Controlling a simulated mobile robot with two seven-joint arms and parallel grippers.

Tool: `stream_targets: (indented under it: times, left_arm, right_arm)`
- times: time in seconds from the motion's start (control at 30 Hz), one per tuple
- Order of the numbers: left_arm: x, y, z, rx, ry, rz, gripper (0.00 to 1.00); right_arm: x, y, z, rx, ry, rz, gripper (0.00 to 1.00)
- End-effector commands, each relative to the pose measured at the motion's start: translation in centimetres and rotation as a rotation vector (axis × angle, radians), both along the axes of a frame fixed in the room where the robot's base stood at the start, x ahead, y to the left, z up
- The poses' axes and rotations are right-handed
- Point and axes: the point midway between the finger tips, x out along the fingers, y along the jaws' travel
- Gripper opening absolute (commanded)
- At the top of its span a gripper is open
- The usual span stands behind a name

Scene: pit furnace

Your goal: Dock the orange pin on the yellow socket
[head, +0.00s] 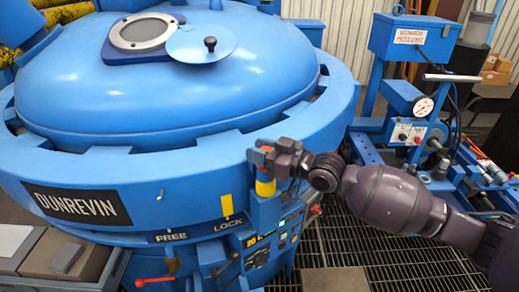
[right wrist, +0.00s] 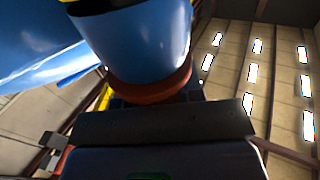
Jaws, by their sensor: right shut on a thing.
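My right gripper (head: 266,163) is at the front right of the big blue vessel's rim, shut on the orange pin (head: 266,149), whose orange-red top shows between the dark fingers. In the right wrist view a blue round body with an orange-red band (right wrist: 155,90) stands right above the dark gripper. The yellow socket (head: 265,187) shows as a yellow cylinder just below the fingers, on a blue block. The fingers hide the join, so I cannot tell whether pin and socket touch. My left gripper is not in view.
The blue vessel (head: 170,90) fills the left and middle. A yellow pointer (head: 227,205) stands near the LOCK label. A control panel (head: 270,245) sits below the gripper. A blue pump stand with a gauge (head: 423,106) is at right, beyond dark floor grating (head: 370,255).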

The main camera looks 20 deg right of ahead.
Motion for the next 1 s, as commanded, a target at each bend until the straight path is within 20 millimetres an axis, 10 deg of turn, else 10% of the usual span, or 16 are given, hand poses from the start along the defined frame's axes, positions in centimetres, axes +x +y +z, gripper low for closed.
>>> stream_targets:
  times: [0.23,0.27,0.33,1.0]
  left_arm:
    - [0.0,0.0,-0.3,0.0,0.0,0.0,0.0]
    - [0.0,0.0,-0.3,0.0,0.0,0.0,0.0]
    - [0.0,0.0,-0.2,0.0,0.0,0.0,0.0]
    - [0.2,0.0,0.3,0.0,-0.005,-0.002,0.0]
  right_arm:
    - [0.0,0.0,-0.4,0.001,-0.001,0.0,0.05]
    - [0.0,0.0,-0.4,0.0,-0.001,0.0,0.37]
    - [0.0,0.0,-0.3,0.0,-0.001,0.0,0.45]
    - [-1.7,-1.8,-0.4,-0.001,0.0,-0.001,0.45]
